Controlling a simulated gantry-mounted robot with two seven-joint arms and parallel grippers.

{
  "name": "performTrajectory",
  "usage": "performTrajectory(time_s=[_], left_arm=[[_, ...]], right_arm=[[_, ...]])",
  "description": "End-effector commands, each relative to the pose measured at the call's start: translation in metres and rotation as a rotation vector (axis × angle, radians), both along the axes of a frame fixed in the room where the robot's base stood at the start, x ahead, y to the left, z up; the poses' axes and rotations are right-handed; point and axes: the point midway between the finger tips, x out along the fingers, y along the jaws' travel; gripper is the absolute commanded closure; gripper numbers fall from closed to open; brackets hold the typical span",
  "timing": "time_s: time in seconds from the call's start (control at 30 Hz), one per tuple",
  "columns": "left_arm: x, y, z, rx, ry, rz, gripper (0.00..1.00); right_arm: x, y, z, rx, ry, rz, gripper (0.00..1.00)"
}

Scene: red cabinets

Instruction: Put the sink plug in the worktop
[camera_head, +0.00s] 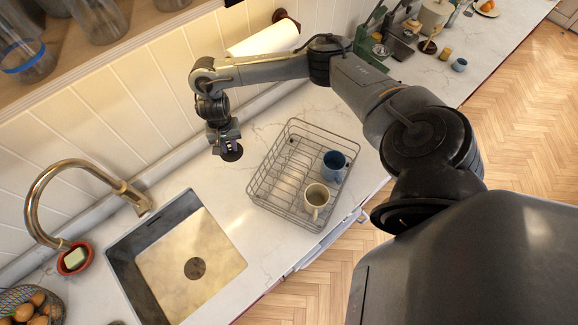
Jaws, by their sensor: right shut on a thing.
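The sink plug (232,154) is a small dark round disc. My right gripper (226,146) is shut on it, over the white marble worktop (218,186) between the sink and the dish rack. I cannot tell whether the plug touches the worktop or hangs a little above it. The sink (124,270) is a square basin at the lower left with a dark round drain (195,268) in its floor. My left gripper is not in view.
A wire dish rack (262,190) holds a blue mug (334,164) and a cream mug (316,197), right of the gripper. A brass tap (84,164) arches beside the sink, near a red soap dish (68,268). A shelf with glass jars (98,18) overhangs the back.

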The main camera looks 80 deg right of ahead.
Motion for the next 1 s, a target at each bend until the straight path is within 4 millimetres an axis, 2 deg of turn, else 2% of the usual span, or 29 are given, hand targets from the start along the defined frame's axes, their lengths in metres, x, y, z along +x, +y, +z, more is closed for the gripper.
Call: performTrajectory(time_s=[0.03, 0.1, 0.33, 0.4, 0.53, 0.7, 1.0], left_arm=[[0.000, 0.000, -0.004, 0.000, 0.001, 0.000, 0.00], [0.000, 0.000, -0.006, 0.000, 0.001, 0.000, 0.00], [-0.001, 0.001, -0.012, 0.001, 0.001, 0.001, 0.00], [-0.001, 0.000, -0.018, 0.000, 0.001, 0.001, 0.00], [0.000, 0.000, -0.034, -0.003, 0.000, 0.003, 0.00], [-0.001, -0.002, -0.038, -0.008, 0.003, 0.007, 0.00], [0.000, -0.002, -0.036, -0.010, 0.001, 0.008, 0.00]], right_arm=[[-0.008, -0.003, -0.009, 0.000, 0.004, -0.008, 0.96], [-0.015, -0.007, -0.015, -0.002, 0.005, -0.017, 0.96], [-0.030, -0.011, -0.031, -0.008, 0.004, -0.028, 0.96], [-0.034, -0.012, -0.043, -0.009, 0.003, -0.028, 0.96], [-0.037, -0.011, -0.068, -0.008, 0.004, -0.027, 0.96], [-0.037, -0.011, -0.089, -0.007, 0.003, -0.029, 0.96], [-0.037, -0.011, -0.106, -0.006, 0.004, -0.029, 0.96]])
